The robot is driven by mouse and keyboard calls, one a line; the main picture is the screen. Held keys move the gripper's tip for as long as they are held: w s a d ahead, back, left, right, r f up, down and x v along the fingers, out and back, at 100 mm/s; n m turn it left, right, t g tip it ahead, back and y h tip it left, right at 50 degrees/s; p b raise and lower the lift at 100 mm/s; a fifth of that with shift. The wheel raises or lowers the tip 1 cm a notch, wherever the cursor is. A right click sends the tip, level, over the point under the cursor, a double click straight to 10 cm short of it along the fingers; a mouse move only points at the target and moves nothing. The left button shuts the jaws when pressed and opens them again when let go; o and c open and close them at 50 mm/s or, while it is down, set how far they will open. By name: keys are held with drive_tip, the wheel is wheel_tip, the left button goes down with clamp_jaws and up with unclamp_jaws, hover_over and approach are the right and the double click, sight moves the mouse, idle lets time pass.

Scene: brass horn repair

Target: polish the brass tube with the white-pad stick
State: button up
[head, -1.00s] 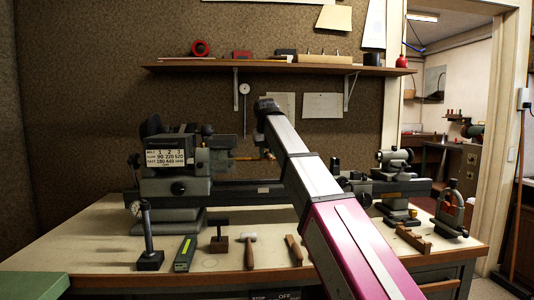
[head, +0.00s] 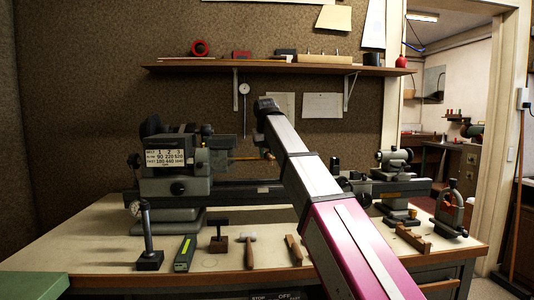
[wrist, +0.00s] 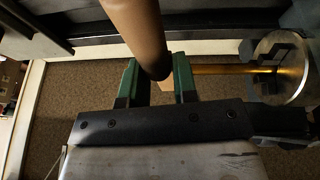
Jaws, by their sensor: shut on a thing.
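The brass tube (wrist: 222,69) sticks out of the round lathe chuck (wrist: 283,52) at the right of the wrist view. It also shows as a short gold line (head: 244,159) in the head view. My gripper (wrist: 156,62), with green fingers, is shut on a thick brown handle, which I take to be the stick (wrist: 140,28). A small pale part shows at the handle's lower end; whether it is the white pad I cannot tell. The tube's near end lies close beside the right finger; contact is unclear. In the head view my arm hides the gripper's grip.
The grey lathe (head: 175,180) stands across the bench (head: 95,245), with its tailstock (head: 395,170) at right. A hammer (head: 249,250), a wood-handled tool (head: 293,249) and a black stand (head: 149,258) are in front. A shelf (head: 290,68) hangs above.

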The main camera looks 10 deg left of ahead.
sight(268, 153)
drive_tip(key=shift+s, duration=0.15)
drive_tip(key=shift+s+d+r, duration=0.25)
drive_tip(key=shift+s+r, duration=0.5)
drive_tip(key=shift+s, duration=0.2)
drive_tip(key=shift+s+d+r, duration=0.25)
drive_tip(key=shift+s+r, duration=0.5)
drive_tip(key=shift+s, duration=0.15)
drive_tip(key=shift+f, duration=0.1)
